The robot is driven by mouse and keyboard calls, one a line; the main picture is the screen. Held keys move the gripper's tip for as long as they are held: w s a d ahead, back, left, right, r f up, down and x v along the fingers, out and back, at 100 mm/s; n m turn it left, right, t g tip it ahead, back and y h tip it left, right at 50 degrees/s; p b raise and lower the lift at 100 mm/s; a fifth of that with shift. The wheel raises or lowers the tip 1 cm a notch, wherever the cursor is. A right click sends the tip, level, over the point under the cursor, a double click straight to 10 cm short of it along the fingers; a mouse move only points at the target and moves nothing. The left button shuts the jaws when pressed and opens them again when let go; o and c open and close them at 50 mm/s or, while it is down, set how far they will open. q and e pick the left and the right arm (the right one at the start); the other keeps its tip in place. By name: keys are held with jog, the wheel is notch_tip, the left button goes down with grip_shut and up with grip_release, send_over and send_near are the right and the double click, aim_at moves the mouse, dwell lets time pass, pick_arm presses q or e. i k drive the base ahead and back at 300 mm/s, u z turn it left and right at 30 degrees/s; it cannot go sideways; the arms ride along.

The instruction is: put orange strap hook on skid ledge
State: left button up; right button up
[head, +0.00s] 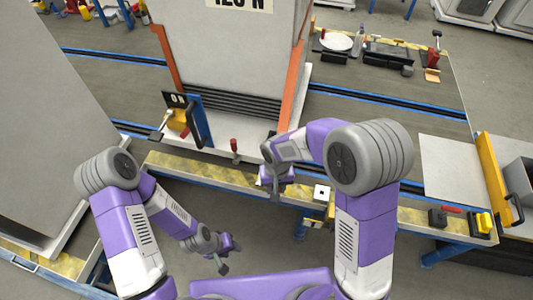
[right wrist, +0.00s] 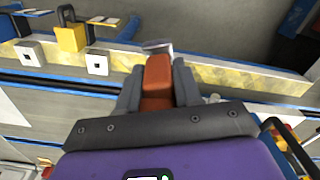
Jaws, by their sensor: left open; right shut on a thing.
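My right gripper (right wrist: 157,90) is shut on an orange-red piece (right wrist: 157,75) with a grey metal end, which looks like the orange strap hook. In the head view, the right gripper (head: 275,185) is over the yellow-worn rail, and its own wrist mostly hides the held piece. A pale skid ledge (head: 262,152) runs along the foot of the large grey cabinet, just beyond that rail. My left gripper (head: 222,258) is open and empty, low over the floor on the near side of the rail.
A red-handled item (head: 234,147) stands at the ledge, left of my right gripper. A blue post with a yellow lock (head: 180,120) and a black sign is further left. A yellow padlock (right wrist: 72,37) shows in the right wrist view. Black and yellow blocks (head: 438,217) sit on the rail's right end.

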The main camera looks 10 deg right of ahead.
aim_at(245, 134)
jog(key=z, duration=0.35)
jog(key=k, duration=0.8)
jog(key=u, duration=0.5)
jog(key=i, duration=0.7)
jog(key=u, duration=0.4)
jog(key=i, duration=1.25)
jog(key=z, duration=0.15)
